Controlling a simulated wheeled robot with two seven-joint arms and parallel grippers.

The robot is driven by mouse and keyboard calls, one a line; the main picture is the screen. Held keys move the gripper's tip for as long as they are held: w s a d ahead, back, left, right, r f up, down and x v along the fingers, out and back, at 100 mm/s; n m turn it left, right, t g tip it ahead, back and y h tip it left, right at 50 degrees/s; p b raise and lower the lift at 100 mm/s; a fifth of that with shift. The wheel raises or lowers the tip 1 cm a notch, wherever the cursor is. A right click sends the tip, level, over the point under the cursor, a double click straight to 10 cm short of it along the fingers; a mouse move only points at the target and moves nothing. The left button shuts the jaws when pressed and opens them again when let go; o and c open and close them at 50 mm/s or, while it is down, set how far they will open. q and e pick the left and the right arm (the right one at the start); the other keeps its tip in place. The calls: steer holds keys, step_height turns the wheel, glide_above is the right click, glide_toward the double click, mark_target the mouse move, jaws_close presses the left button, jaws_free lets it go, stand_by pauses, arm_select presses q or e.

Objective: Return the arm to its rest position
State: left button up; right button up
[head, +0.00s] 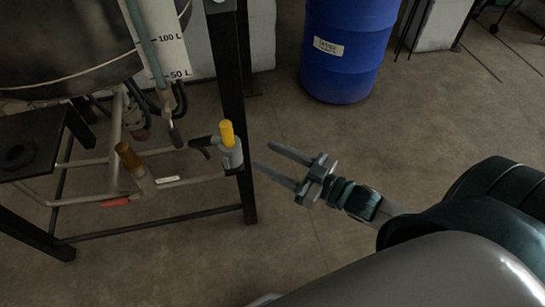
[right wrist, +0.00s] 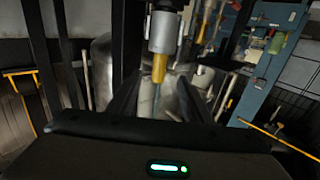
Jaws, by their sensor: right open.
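My right gripper (head: 278,165) is open and empty. In the head view its two thin fingers point left towards a grey valve body with a yellow handle (head: 227,134) on the pipe frame, and I see floor between its jaws. The fingertips are close to the frame's black post, just right of it; I cannot tell the gap in depth. A yellow-handled valve also shows in the right wrist view (right wrist: 160,68), above the dark gripper housing. My right arm reaches in from the right edge. My left gripper is not in view.
A black steel frame (head: 235,90) carries grey pipes, a second yellow-brown handle (head: 128,156), a red-ended fitting (head: 116,202) and a large metal vessel (head: 65,45). A blue barrel (head: 345,55) stands behind. The floor (head: 310,240) around my right gripper is clear.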

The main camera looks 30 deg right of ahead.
stand_by(0.3)
steer(key=s+d+f+m+g+h+p, duration=0.1)
steer(key=d+f+m+g+h, duration=0.15)
steer(key=f, duration=1.05)
steer(key=s+d+f+m+g+h+p, duration=0.15)
steer(key=f+h, duration=0.25)
steer(key=f, duration=1)
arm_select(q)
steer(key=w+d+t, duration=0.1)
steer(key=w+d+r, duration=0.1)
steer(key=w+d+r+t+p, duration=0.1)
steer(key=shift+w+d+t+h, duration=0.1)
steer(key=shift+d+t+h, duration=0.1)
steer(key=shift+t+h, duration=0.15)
arm_select(e)
steer(key=s+a+f+g, duration=0.3)
steer(key=s+f, duration=0.4)
steer(key=f, duration=0.3)
steer(key=s+a+f+g+h, duration=0.1)
steer(key=s+a+f+g, duration=0.2)
steer(key=s+a+f, duration=0.2)
steer(key=s+f, duration=0.3)
steer(key=f, duration=0.2)
steer(key=shift+n, duration=0.3)
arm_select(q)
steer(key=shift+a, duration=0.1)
arm_select(e)
steer(key=shift+a+r, duration=0.1)
